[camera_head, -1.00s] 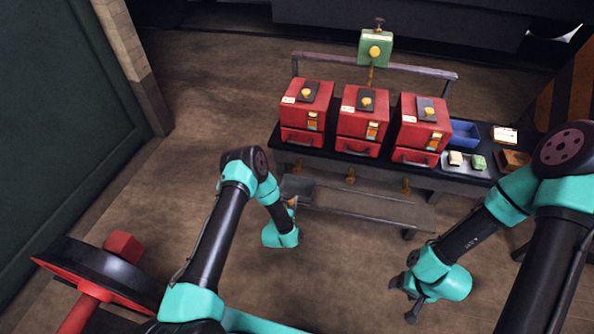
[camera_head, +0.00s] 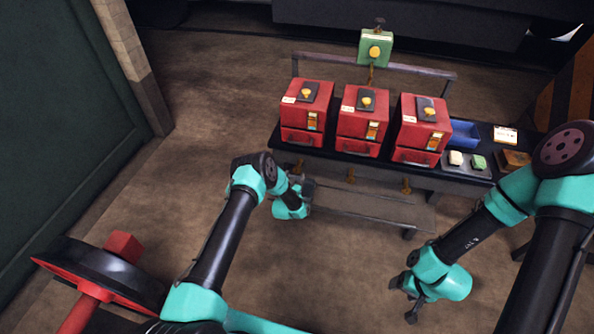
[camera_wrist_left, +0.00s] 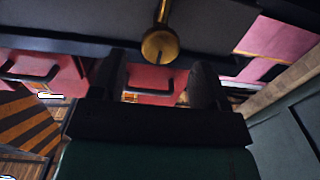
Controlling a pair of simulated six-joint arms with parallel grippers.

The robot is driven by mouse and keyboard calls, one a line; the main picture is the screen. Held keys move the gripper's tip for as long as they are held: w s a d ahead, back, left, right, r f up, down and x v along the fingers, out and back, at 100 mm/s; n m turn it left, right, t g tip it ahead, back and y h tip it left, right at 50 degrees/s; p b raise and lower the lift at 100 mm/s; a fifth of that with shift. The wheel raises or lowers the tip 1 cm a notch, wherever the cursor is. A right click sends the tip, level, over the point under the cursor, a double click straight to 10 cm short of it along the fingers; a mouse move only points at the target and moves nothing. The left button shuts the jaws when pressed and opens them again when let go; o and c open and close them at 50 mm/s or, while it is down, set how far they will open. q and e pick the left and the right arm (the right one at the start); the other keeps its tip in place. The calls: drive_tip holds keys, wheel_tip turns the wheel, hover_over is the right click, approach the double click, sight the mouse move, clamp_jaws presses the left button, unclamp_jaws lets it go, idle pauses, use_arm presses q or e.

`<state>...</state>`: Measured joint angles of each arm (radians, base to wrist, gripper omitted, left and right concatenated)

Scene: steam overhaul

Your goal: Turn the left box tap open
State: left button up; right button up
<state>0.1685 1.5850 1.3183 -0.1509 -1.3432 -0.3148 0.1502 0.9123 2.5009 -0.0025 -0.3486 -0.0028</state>
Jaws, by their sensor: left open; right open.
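Three red boxes stand in a row on the dark bench; the left box (camera_head: 305,105) has a dark top plate with a yellow knob. Small brass taps hang below the bench's front edge; the left tap (camera_head: 299,166) is partly hidden by my arm. In the left wrist view a brass tap (camera_wrist_left: 160,44) with a round end is close up, just above the gap between my fingers and not between them. My left gripper (camera_head: 305,189) is open and empty, below and in front of the left box; its fingers also show in the left wrist view (camera_wrist_left: 158,82). My right gripper (camera_head: 403,299) is open and empty, low at right.
A low grey step (camera_head: 370,208) lies below the bench. A blue tray (camera_head: 464,134) and two small blocks sit at the bench's right end. A green box (camera_head: 375,48) stands on a post behind. A large red and black wheel (camera_head: 95,275) is at lower left.

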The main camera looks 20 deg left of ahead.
sight(297, 171)
use_arm(q)
drive_tip(key=shift+w, duration=2.25)
drive_tip(key=c, duration=0.9)
